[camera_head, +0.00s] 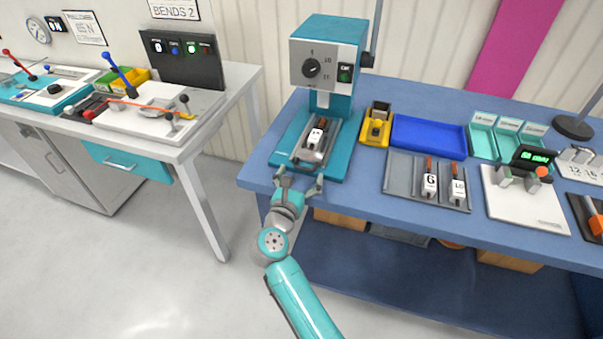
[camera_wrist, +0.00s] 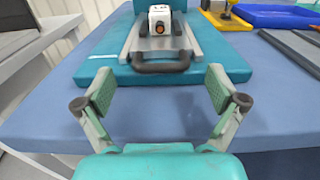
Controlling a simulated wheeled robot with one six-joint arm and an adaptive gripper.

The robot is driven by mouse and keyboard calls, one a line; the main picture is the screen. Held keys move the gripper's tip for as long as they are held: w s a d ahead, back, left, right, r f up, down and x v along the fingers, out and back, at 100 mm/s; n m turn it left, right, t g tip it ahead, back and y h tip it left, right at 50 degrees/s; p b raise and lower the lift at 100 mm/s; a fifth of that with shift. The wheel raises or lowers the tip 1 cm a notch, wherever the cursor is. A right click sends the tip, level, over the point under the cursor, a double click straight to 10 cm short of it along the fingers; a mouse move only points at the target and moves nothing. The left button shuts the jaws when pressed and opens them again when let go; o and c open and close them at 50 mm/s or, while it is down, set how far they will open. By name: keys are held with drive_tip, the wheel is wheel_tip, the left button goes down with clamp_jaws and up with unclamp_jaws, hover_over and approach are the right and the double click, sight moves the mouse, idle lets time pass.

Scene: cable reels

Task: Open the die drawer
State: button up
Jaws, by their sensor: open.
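The teal press (camera_head: 328,70) stands at the left end of the blue bench, with a knob and a small lit display on its face. Low in its base is the die drawer (camera_head: 307,153), a grey slide carrying a white block (camera_head: 314,137). In the wrist view the drawer (camera_wrist: 198,47) has a dark bar handle (camera_wrist: 160,67) at its front, and the white block (camera_wrist: 159,20) sits behind it. My gripper (camera_head: 301,181) is open and empty at the bench's front edge. In the wrist view its fingers (camera_wrist: 160,88) are spread on either side, short of the handle and not touching it.
A white-topped bench (camera_head: 200,128) with a teal drawer (camera_head: 127,163) stands left. Open floor lies between.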

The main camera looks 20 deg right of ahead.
drive_tip(key=shift+w+d, duration=0.25)
drive_tip(key=c, duration=1.7)
drive_tip(key=v, duration=1.2)
drive_tip(key=shift+s+a, duration=0.2)
drive_tip(key=shift+s, duration=0.1)
drive_tip(key=o, duration=1.7)
drive_tip(key=shift+a, duration=0.1)
